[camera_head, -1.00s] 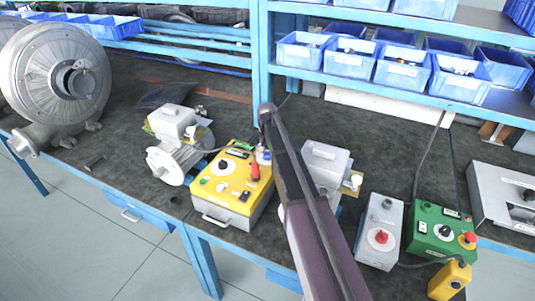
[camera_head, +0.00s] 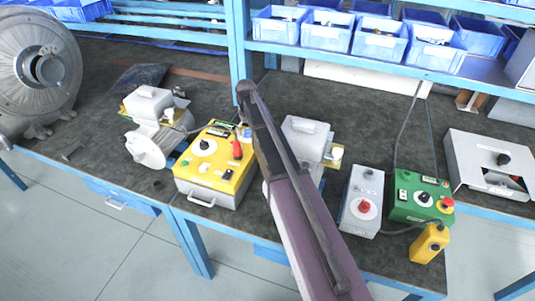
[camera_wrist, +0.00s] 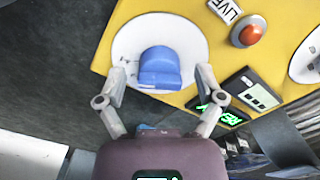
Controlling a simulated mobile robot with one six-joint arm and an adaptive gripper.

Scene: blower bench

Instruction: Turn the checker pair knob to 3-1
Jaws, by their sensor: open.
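The yellow checker box (camera_head: 212,184) stands on the dark bench, left of my arm in the head view. In the wrist view its yellow panel (camera_wrist: 112,40) fills the upper part. A blue knob (camera_wrist: 160,68) sits there on a round white dial (camera_wrist: 190,32). My gripper (camera_wrist: 162,78) is open, with one finger on each side of the knob and gaps visible on both sides. The knob's position marks are not readable. My gripper cannot be made out in the head view.
In the wrist view, a red button (camera_wrist: 250,32), a LIVE label (camera_wrist: 226,9) and a green-lit display (camera_wrist: 220,114) lie right of the knob. A motor (camera_head: 150,145) stands left of the box. A grey box (camera_head: 361,202) and a green box (camera_head: 416,200) stand right of my arm.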

